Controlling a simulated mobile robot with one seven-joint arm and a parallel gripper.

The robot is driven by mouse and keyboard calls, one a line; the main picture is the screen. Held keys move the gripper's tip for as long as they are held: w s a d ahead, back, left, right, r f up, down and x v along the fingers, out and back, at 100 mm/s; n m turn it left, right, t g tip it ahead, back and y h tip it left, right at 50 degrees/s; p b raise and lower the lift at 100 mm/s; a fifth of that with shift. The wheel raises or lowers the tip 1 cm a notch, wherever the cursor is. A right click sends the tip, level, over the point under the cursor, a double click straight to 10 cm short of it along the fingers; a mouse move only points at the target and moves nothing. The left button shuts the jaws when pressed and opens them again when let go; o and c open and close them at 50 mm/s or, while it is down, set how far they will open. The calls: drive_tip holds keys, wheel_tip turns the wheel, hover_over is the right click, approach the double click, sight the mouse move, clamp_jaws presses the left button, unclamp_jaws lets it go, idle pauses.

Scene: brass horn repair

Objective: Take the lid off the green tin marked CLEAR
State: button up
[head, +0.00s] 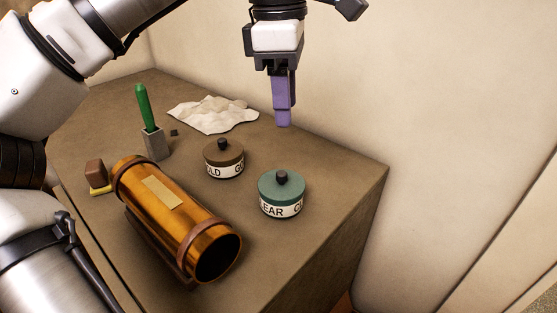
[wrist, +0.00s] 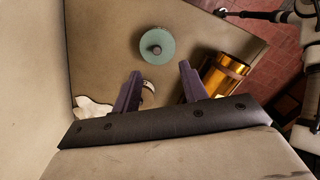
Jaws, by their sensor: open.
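The green tin (head: 282,198) stands upright on the bench, right of the brass tube, with a label reading "LEAR C" in the part that shows. Its green lid (head: 270,187) with a dark round knob (head: 282,177) is on it. The lid also shows from above in the wrist view (wrist: 143,47), ahead of the fingers. My gripper (head: 283,122) is above the bench near the back wall, higher than the tin and apart from it. In the wrist view its two purple fingers (wrist: 160,83) are spread with nothing held between them.
A brown-lidded tin (head: 223,160) stands close behind and left of the green one. A brass tube (head: 180,215) lies in front left. A green-handled tool (head: 146,108) stands in a grey block, and a crumpled white cloth (head: 214,115) lies behind. The bench's right edge is near the green tin.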

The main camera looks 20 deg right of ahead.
hover_over(281, 173)
drive_tip(key=shift+y, duration=0.4)
drive_tip(key=f, duration=0.7)
drive_tip(key=shift+s+a, duration=0.2)
drive_tip(key=shift+a, duration=0.15)
drive_tip(key=shift+w+d+f+p, duration=0.15)
drive_tip(key=shift+f+p, duration=0.35)
drive_tip(key=shift+f, duration=1.15)
drive_tip(key=shift+w+d+f+p, duration=0.1)
drive_tip(key=shift+d+f+p, duration=0.25)
drive_tip(key=shift+f, duration=1.25)
drive_tip(key=shift+a, duration=0.1)
clamp_jaws()
